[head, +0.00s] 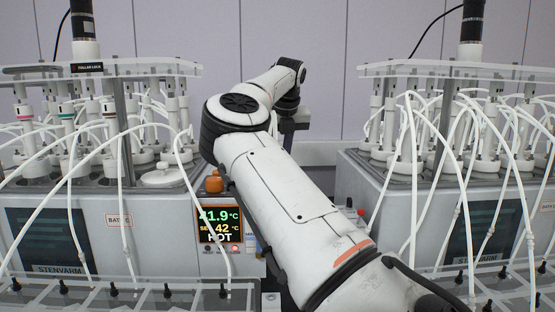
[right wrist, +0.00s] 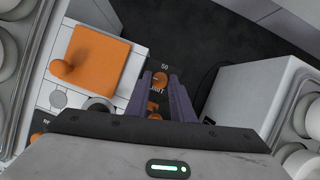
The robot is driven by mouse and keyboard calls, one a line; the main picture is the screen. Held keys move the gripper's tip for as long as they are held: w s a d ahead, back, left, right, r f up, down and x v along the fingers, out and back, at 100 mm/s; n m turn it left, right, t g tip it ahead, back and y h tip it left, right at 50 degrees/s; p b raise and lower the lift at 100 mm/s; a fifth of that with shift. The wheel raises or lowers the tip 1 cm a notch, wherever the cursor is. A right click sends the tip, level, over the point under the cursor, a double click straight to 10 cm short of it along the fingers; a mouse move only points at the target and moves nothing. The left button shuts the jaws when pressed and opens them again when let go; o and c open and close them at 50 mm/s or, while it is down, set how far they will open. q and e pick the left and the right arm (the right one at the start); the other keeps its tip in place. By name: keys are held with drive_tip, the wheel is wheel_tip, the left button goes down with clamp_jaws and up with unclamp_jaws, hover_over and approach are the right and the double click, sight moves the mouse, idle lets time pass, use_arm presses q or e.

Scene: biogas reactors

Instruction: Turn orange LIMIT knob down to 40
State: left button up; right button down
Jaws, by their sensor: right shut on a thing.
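The orange LIMIT knob (right wrist: 160,80) shows in the right wrist view on a dark panel, with a printed "50" above it and a partly covered label below. My right gripper (right wrist: 163,82) has its two purple fingers on either side of the knob and is shut on it. The knob's pointer is too small to read. In the head view my right arm crosses the middle and hides the knob. My left gripper is not in view.
A heater display (head: 220,225) reads 41.9 °C, SET 42 °C, HOT. An orange square plate (right wrist: 95,60) with a round handle lies left of the knob. Bottle racks with white tubes (head: 480,130) stand on both sides. A grey box (right wrist: 245,95) is right of my fingers.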

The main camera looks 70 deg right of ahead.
idle(0.3)
drive_tip(key=c, duration=1.8)
unclamp_jaws()
drive_tip(key=v, duration=1)
drive_tip(key=shift+s+r+p, duration=0.1)
drive_tip(key=shift+r+p, duration=0.05)
drive_tip(key=shift+p, duration=0.15)
